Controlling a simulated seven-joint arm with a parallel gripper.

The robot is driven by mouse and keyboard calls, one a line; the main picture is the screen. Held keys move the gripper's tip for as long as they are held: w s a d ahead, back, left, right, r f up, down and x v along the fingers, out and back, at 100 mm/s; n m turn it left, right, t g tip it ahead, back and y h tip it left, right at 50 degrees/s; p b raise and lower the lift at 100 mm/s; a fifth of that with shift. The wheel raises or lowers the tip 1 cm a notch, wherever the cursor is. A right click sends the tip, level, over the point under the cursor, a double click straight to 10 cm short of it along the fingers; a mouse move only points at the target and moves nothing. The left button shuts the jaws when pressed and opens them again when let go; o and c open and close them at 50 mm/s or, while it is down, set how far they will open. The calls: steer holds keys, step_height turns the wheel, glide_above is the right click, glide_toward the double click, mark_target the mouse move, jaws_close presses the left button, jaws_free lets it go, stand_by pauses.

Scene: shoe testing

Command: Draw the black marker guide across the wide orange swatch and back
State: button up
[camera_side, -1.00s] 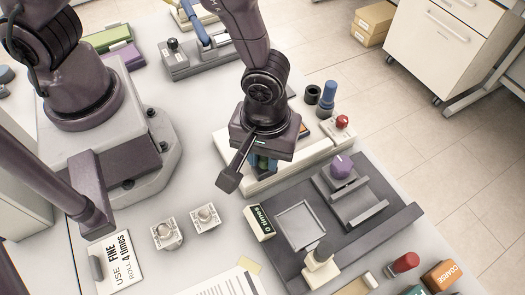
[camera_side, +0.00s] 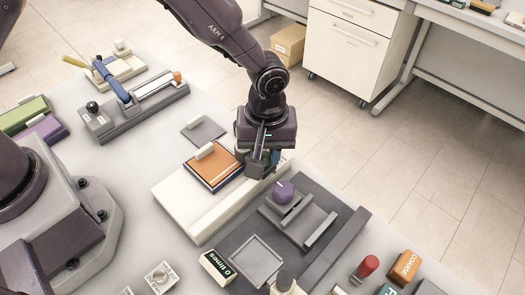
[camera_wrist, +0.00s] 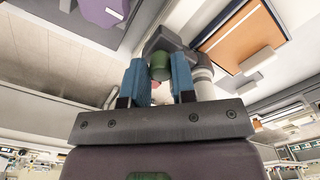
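The wide orange swatch (camera_side: 212,170) lies on the cream base, with a white grip bar on it. It also shows at the upper right of the wrist view (camera_wrist: 240,38). My gripper (camera_side: 266,172) is just right of the swatch, low over the base's right end. In the wrist view, its two blue fingers (camera_wrist: 159,72) stand close on either side of a green upright piece. This piece appears to belong to a dark body, which I take as the black marker guide (camera_wrist: 165,40). The guide's lower contact is hidden.
A grey swatch (camera_side: 204,130) lies behind the orange one. A cream base (camera_side: 180,212) carries the orange swatch. An orange COARSE block (camera_side: 405,267) stands at lower right.

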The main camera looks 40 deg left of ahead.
steer(key=o, duration=0.4)
steer(key=shift+w, duration=0.25)
steer(key=shift+r, duration=0.1)
step_height(320, 180, up, 13)
steer(key=shift+s, duration=0.15)
